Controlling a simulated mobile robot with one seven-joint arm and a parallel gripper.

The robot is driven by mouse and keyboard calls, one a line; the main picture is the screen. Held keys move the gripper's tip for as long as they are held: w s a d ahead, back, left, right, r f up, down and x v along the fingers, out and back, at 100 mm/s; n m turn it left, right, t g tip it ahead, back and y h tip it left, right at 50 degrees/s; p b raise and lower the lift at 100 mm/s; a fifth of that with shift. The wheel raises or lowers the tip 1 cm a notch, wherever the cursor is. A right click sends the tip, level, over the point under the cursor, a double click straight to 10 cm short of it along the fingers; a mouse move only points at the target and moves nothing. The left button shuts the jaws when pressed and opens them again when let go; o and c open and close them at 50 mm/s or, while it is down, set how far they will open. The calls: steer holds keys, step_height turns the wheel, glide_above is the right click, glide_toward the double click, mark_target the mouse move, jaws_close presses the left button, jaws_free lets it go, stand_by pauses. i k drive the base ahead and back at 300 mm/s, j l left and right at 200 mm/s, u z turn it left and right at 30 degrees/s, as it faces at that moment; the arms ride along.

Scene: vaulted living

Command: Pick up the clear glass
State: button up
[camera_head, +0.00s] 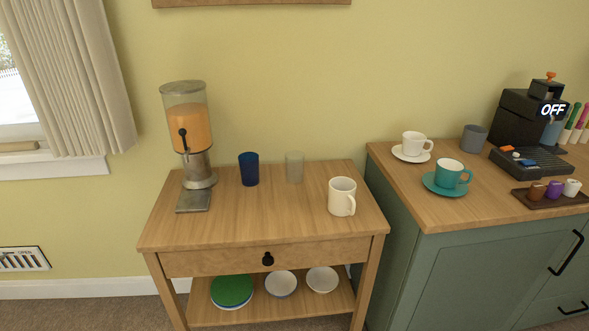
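The clear glass (294,167) stands upright near the back of the wooden side table (240,226). It looks pale and see-through against the wall. A blue glass (249,169) stands a little to its left, apart from it. A white mug (342,197) stands to its right and nearer the table's front edge. My gripper is not in view, so its state and its place relative to the clear glass do not show.
A juice dispenser (188,137) stands at the table's left. The front middle of the tabletop is clear. A green cabinet (470,262) at right bears cups, a grey cup (473,138) and a coffee machine (524,121). Bowls (322,280) sit on the lower shelf.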

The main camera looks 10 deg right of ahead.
mark_target(295, 168)
steer(key=i+j+z, duration=0.1)
steer(key=i+j, duration=0.2)
steer(key=i+j+z, duration=0.1)
steer(key=i+j, duration=0.2)
steer(key=j, duration=0.25)
steer(key=i+j+z, duration=0.1)
steer(key=i+j, duration=0.2)
steer(key=j, duration=0.15)
steer(key=z, duration=1.25)
steer(key=i+z, duration=0.1)
steer(key=i, duration=0.4)
